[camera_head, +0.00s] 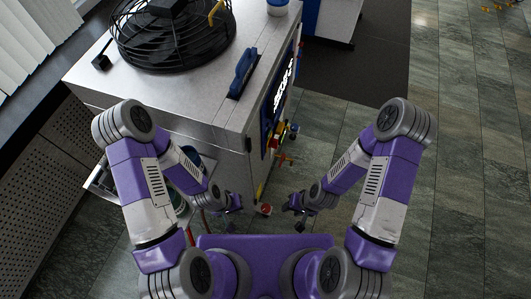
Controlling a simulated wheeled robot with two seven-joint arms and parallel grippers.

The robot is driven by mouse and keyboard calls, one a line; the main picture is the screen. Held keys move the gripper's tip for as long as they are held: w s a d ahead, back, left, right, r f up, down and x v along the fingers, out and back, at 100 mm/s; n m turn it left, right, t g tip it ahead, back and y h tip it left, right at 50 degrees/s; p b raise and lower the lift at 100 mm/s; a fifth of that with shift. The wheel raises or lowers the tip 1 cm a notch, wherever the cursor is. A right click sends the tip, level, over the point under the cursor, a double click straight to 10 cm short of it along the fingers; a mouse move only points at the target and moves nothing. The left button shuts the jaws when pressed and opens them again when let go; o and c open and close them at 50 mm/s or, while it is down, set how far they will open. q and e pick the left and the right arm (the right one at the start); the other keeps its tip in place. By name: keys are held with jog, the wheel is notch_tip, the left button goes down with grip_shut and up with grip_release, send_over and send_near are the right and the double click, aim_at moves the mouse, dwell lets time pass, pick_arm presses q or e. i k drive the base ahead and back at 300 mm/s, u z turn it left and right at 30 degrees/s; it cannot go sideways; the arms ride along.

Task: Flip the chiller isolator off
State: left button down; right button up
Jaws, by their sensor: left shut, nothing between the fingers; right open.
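The chiller (195,110) is a pale grey metal cabinet with a black round fan grille (172,32) on top. Its right side is seen at a steep angle and carries a dark panel with a lit display (284,85). Small red, yellow and blue parts (283,138) sit on that side below the display. I cannot tell which part is the isolator or how its switch is set. My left gripper (235,204) is shut and empty near the cabinet's front lower corner. My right gripper (298,214) is open and empty, right of the cabinet and apart from it.
A blue handle (242,72) stands on the chiller top, with a blue-and-white container (277,6) behind. A small red-and-white round thing (265,209) is between my grippers. A perforated panel (40,180) is at left. Tiled floor (465,150) at right is clear.

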aim_at(273, 143)
jog(key=u, duration=1.7)
jog(key=k, duration=0.9)
jog(key=z, duration=2.2)
jog(key=i, duration=0.5)
